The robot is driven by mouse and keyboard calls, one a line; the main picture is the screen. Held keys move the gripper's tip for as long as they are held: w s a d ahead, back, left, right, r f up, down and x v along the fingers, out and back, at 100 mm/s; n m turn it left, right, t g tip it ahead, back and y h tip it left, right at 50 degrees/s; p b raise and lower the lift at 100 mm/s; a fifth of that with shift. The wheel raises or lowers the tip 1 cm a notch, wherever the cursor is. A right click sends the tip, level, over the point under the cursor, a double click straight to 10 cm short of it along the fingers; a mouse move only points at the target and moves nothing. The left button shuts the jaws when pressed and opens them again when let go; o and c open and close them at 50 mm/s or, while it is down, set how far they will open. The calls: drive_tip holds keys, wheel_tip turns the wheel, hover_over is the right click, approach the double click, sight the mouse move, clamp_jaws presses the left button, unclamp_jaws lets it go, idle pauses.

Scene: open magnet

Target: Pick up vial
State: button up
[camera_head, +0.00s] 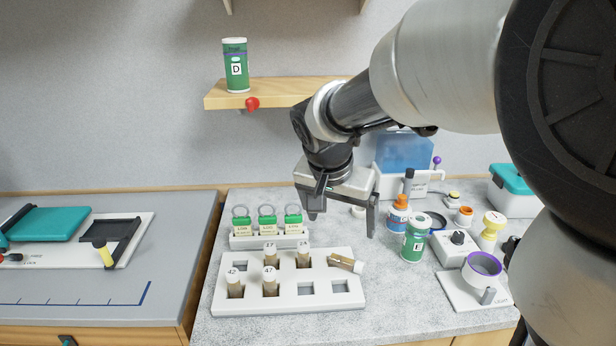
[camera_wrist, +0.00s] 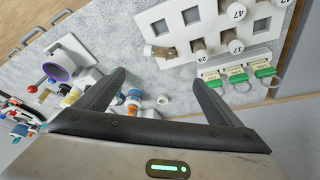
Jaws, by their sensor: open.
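Several tan vials with pale numbered caps stand in a white rack (camera_head: 330,306), such as one at the front left (camera_head: 235,285) and one at the front middle (camera_head: 270,284). Another vial (camera_head: 346,263) lies tilted on its side across the rack's back right corner. It also shows in the wrist view (camera_wrist: 161,51), lying at the rack's edge. My gripper (camera_head: 343,213) is open and empty, above the counter behind and a little right of the rack. In the wrist view its two fingers (camera_wrist: 160,80) are spread, with bare counter and the lying vial beyond them.
A wooden shelf (camera_head: 275,93) holds canister D (camera_head: 235,66).

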drive_tip(key=b, duration=0.1)
hover_over(347, 260)
drive_tip(key=s+a, duration=0.1)
drive_tip(key=s, duration=0.1)
drive_tip(key=f, duration=1)
drive_tip(key=shift+w+a+f, duration=0.15)
drive_tip(key=shift+w+f, duration=0.05)
drive_tip(key=shift+f, duration=0.2)
drive_tip(key=shift+s+x, duration=0.15)
drive_tip(key=shift+x, duration=1.2)
drive_tip(key=shift+s+x, duration=0.1)
drive_tip(key=shift+x, duration=1.25)
drive_tip(key=shift+c, duration=0.4)
drive_tip(key=c, duration=1.2)
drive_tip(key=shift+o, duration=0.2)
